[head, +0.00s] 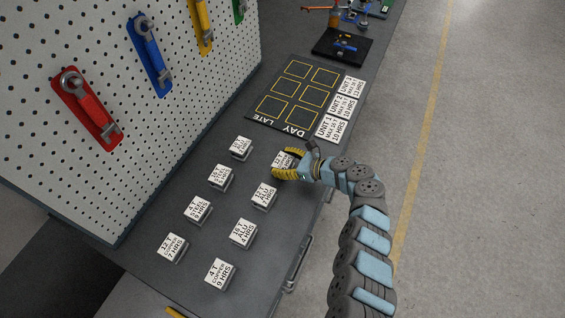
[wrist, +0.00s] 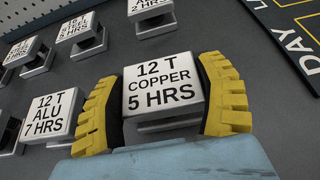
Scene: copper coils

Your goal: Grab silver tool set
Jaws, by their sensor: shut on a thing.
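My gripper (head: 287,163) has yellow ridged fingers. In the wrist view, it (wrist: 160,75) is shut around a silver block whose white top reads "12 T COPPER 5 HRS" (wrist: 163,85), one finger on each side. The same block shows partly between the fingers in the head view (head: 283,159). No wholly silver tool set can be made out. On the pegboard hang a red tool holder (head: 86,108), a blue one (head: 148,55), a yellow one (head: 203,25) and a green one (head: 238,10), with grey metal tools on the red and blue.
Several similar labelled blocks stand in two rows on the dark table, including "12 T ALU 7 HRS" (wrist: 47,117) beside my gripper. A black board with yellow outlined squares (head: 296,92) lies beyond, with white unit cards (head: 344,104) on its right. A black tray (head: 341,47) lies farther back.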

